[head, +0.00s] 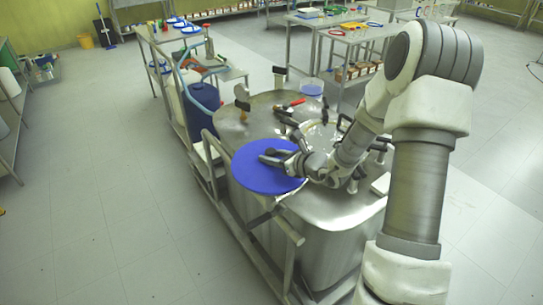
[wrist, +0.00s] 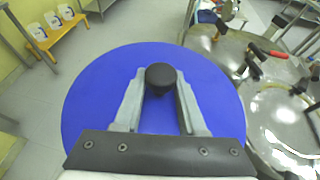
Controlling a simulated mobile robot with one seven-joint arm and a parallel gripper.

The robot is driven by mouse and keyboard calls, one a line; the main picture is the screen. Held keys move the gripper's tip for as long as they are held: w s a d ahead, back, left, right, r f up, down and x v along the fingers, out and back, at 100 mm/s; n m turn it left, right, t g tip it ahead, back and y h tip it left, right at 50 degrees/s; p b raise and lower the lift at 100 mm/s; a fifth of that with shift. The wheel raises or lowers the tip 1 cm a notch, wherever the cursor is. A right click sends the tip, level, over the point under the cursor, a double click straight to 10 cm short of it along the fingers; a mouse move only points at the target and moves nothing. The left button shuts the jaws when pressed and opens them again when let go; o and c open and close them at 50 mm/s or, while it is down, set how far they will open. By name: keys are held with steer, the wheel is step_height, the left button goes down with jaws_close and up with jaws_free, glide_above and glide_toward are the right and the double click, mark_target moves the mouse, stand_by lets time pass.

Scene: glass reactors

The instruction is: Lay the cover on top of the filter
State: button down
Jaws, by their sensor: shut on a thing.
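The cover is a round blue disc (head: 255,180) with a black knob (wrist: 160,76) at its middle. My gripper (head: 272,156) is shut on this knob, one finger on each side in the wrist view. The blue disc also fills the middle of the wrist view (wrist: 95,100). In the head view it overlaps the near left edge of a large steel vessel unit (head: 335,210); the gap below it cannot be judged. The unit has round tops with black clamps and a red-handled clamp (head: 295,103). Which round top is the filter is not clear; my arm hides part of it.
A metal frame rail (head: 275,215) runs along the unit's left side. A blue drum (head: 202,100) and a shelf stand behind it. Tables with equipment (head: 350,35) stand at the back right.

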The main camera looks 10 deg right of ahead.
steer(key=shift+f, duration=0.2)
steer(key=shift+c, duration=2.4)
jaws_free()
steer(key=shift+r, duration=0.1)
steer(key=shift+r, duration=0.1)
